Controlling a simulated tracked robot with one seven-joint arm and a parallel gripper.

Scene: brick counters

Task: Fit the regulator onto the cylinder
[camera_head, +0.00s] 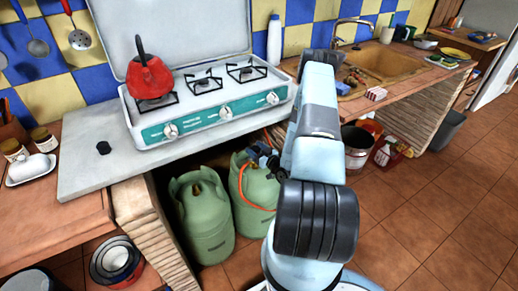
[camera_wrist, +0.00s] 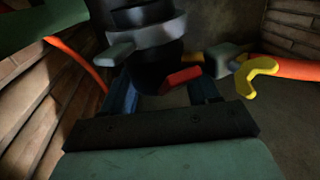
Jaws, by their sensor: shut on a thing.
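The regulator (camera_wrist: 148,55) is a black body with a grey collar and a red part, held between the blue fingers of my gripper (camera_wrist: 165,92) in the wrist view. In the head view my gripper (camera_head: 262,155) is under the counter's front edge, by the top of the right green cylinder (camera_head: 252,193). An orange hose (camera_head: 247,187) loops down across that cylinder. A second green cylinder (camera_head: 205,215) stands upright to its left. My gripper and arm hide the right cylinder's valve, so I cannot tell whether the regulator touches it.
A yellow-handled tap (camera_wrist: 258,72) with an orange hose (camera_wrist: 290,68) is at right in the wrist view. The counter (camera_head: 75,165) carries a stove (camera_head: 205,105) and overhangs the cylinders. A brick pier (camera_head: 150,220) stands left.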

